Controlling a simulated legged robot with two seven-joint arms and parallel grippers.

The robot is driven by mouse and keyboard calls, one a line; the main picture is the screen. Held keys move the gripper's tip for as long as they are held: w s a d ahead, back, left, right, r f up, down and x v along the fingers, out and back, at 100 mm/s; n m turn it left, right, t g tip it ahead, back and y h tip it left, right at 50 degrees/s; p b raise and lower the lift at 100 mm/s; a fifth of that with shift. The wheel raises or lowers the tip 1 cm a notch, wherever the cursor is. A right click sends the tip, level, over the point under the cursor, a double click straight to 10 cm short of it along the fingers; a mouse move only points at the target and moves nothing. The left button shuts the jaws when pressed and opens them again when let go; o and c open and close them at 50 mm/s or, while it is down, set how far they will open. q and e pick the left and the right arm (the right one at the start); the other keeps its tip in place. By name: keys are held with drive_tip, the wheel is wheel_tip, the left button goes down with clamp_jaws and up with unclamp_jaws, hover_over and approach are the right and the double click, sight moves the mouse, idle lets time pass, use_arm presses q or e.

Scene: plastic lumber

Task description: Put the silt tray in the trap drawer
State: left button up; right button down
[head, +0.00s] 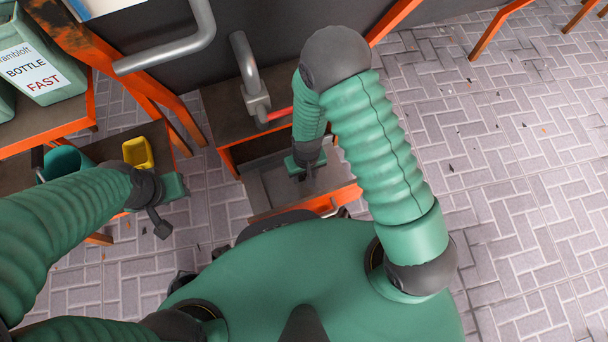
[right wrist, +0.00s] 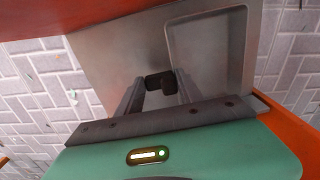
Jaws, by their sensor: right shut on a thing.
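The silt tray, a flat grey metal piece with a shallow rounded recess, fills much of the right wrist view (right wrist: 212,45). In the head view the grey tray (head: 332,178) shows under my right gripper (head: 302,177), at the orange-edged trap drawer (head: 332,201). My right gripper points down, and its dark fingertips (right wrist: 160,83) are shut on the tray beside the recess. Whether the tray rests on the drawer floor or is held just above it is unclear. My left gripper (head: 161,222) hangs at the left, apart from the tray; its opening is not clear.
A dark cabinet top (head: 228,108) with grey pipes (head: 252,85) above it stands behind the drawer. A yellow scoop-like container (head: 138,152) and a teal bucket (head: 65,162) are near my left arm. A labelled green box (head: 38,75) stands upper left.

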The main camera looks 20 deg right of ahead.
drive_tip(key=c, duration=0.8)
unclamp_jaws()
drive_tip(key=shift+f, duration=0.15)
drive_tip(key=shift+o, duration=0.2)
drive_tip(key=s+d+r+t+p, duration=0.1)
drive_tip(key=d+r+p, duration=0.1)
drive_tip(key=r, duration=0.8)
drive_tip(key=s+d+r+p, duration=0.1)
drive_tip(key=d+r+p, duration=0.2)
drive_tip(key=r, duration=0.8)
drive_tip(key=s+d+r+t+p, duration=0.1)
drive_tip(key=d+r+p, duration=0.1)
drive_tip(key=r, duration=0.8)
drive_tip(key=shift+s+d+r+t+p, duration=0.15)
drive_tip(key=shift+s+r+t+p, duration=0.2)
drive_tip(key=shift+p, duration=0.5)
